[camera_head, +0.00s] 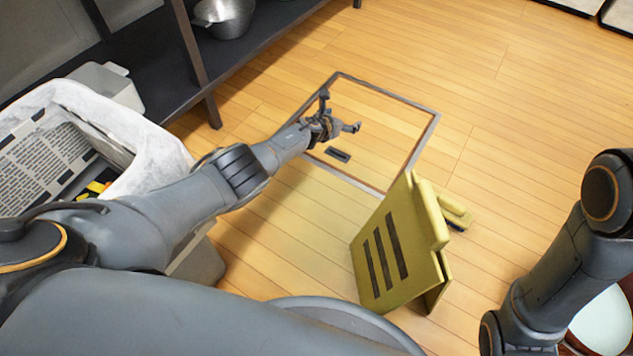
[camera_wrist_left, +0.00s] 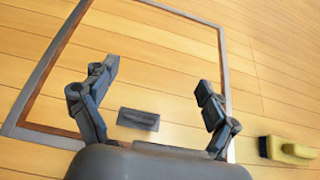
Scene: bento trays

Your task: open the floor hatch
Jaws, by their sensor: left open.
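The floor hatch (camera_head: 385,108) is a wooden panel with a grey metal frame, flush with the floor in the head view. Its dark recessed handle (camera_head: 338,155) lies near the hatch's near left edge. My left gripper (camera_head: 340,113) is open and empty above the left part of the hatch. In the left wrist view the handle (camera_wrist_left: 138,119) shows between the two spread fingers, apart from both, and the hatch (camera_wrist_left: 155,60) looks closed. My right arm shows at the right edge, but its gripper is not in view.
A yellow folding stand (camera_head: 400,250) with dark slots stands close to the hatch's near right corner. A lined bin (camera_head: 150,150) is at the left, beside my left arm. A dark shelf (camera_head: 155,70) with metal bowls (camera_head: 225,15) runs behind. Floor beyond the hatch is clear.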

